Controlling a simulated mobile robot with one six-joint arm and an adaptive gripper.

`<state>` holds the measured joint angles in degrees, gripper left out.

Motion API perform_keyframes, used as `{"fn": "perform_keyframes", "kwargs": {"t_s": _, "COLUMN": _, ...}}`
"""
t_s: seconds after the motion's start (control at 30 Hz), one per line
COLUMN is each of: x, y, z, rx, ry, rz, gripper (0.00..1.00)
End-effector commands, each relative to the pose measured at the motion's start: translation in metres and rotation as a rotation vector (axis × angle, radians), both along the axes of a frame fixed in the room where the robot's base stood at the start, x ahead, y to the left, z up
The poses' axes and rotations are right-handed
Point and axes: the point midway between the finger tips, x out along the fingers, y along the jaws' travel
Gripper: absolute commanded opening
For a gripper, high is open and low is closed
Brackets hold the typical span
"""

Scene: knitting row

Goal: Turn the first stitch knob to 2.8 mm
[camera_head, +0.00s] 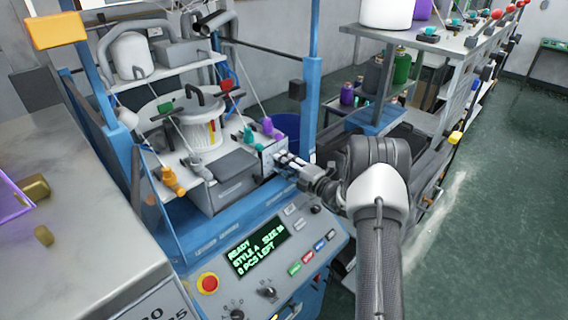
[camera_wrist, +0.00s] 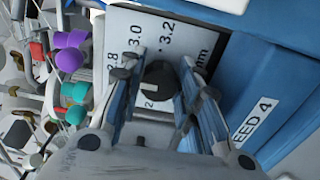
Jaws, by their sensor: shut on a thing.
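The stitch knob (camera_wrist: 160,74) is a round dark knob on a white scale plate (camera_wrist: 117,24) in the wrist view. The plate reads 2.8, 3.0 and 3.2, with "mm" at the right; another figure below is partly hidden. A pale mark shows on the knob's lower part; I cannot tell which value it indicates. My gripper (camera_wrist: 157,82) has one finger on each side of the knob and is shut on it. In the head view my gripper (camera_head: 287,163) reaches from the right to the small plate (camera_head: 267,152), and the knob is hidden there.
A blue post labelled "EED 4" (camera_wrist: 254,121) stands close at the right. Purple (camera_wrist: 70,52) and teal (camera_wrist: 75,95) parts lie close at the left.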

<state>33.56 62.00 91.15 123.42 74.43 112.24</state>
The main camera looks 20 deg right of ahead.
Motion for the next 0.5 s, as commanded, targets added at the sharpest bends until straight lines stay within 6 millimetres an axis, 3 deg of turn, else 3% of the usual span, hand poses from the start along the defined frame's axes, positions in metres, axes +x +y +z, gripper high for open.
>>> {"fn": "perform_keyframes", "kwargs": {"t_s": 0.17, "x": 0.0001, "y": -0.0003, "z": 0.0002, "rx": -0.001, "ry": 0.000, "rz": -0.001, "gripper": 0.07}}
{"fn": "perform_keyframes", "kwargs": {"t_s": 0.2, "x": 0.0001, "y": -0.0003, "z": 0.0002, "rx": -0.001, "ry": 0.000, "rz": -0.001, "gripper": 0.32}}
{"fn": "perform_keyframes", "kwargs": {"t_s": 0.5, "x": 0.0000, "y": -0.0001, "z": 0.0001, "rx": -0.002, "ry": -0.001, "rz": 0.000, "gripper": 0.51}}
